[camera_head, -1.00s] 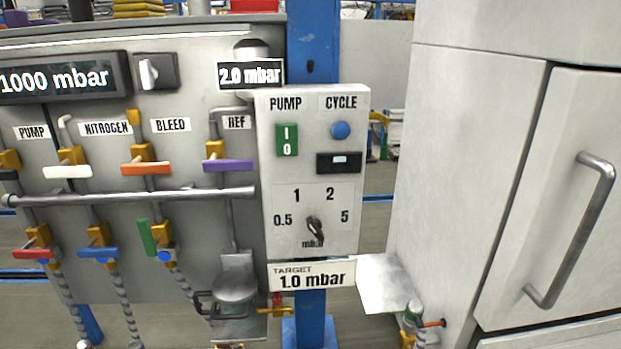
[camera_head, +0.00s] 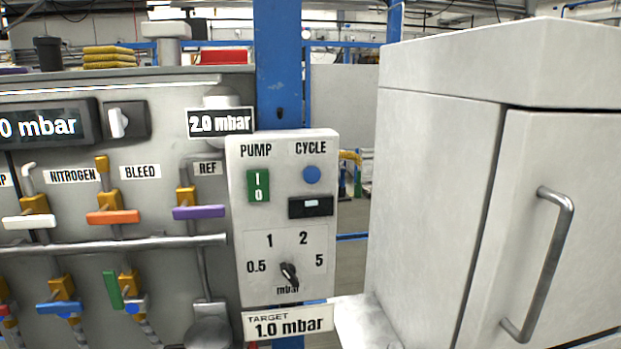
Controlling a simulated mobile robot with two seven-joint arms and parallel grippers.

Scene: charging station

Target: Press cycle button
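The blue round cycle button (camera_head: 312,174) sits under the word CYCLE at the upper right of the white control box (camera_head: 240,290). To its left is the green pump switch (camera_head: 258,186) marked I and 0. Below the button is a small black rocker or display (camera_head: 310,207). A black dial knob (camera_head: 289,273) sits among the marks 0.5, 1, 2 and 5. Neither of my grippers shows in the head view, and nothing covers the button.
Left of the box, the grey panel carries valves with coloured handles, such as a purple handle (camera_head: 198,212), and a horizontal pipe (camera_head: 110,244). A white cabinet (camera_head: 430,190) with a metal handle (camera_head: 545,265) stands at the right. A target sign (camera_head: 287,323) reads 1.0 mbar.

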